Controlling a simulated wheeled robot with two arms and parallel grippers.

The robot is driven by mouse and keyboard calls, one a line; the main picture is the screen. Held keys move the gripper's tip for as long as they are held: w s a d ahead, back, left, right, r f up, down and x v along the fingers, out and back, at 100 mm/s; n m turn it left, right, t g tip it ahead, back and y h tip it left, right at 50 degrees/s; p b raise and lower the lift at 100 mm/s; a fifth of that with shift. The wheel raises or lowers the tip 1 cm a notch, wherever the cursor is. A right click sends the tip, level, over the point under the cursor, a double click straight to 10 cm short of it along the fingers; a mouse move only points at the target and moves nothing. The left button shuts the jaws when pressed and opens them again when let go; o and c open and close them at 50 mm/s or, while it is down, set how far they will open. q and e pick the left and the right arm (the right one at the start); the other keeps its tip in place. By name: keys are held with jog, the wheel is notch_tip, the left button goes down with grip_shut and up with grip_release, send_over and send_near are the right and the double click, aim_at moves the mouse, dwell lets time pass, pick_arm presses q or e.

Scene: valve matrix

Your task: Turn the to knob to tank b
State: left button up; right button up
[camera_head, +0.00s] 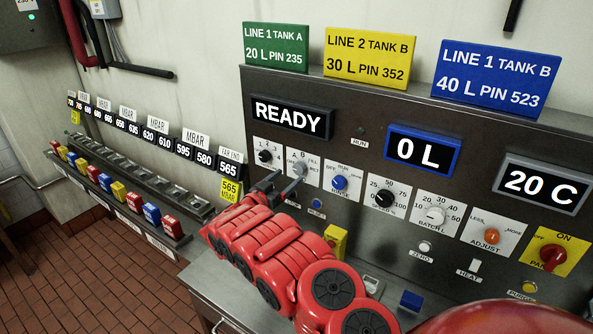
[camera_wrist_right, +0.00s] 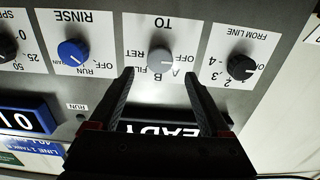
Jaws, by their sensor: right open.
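The TO knob (camera_head: 299,168) is a small grey knob on a white plate marked with A, B and OFF, in the panel's upper row. It also shows in the right wrist view (camera_wrist_right: 160,62), upside down, between my fingertips. I cannot tell exactly which mark its pointer is at. My right gripper (camera_head: 285,182) is open in front of this plate, its two dark fingers pointing at the panel. In the right wrist view the gripper (camera_wrist_right: 157,72) has one finger on each side of the knob; contact is not clear. My left gripper is not in view.
The black FROM LINE knob (camera_head: 265,156) and the blue RINSE knob (camera_head: 340,183) flank the TO plate closely. The READY display (camera_head: 291,118) is above. A yellow sign (camera_head: 369,59) reads LINE 2 TANK B, 30 L, PIN 352. A side rack (camera_head: 150,185) stands left.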

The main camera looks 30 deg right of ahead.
aim_at(297, 169)
jog(key=x, duration=0.3)
jog(key=shift+w+d, duration=0.1)
jog(key=shift+d, duration=0.15)
jog(key=shift+x, duration=0.9)
jog(key=shift+w+d, duration=0.15)
jog(key=shift+d, duration=0.15)
grip_shut()
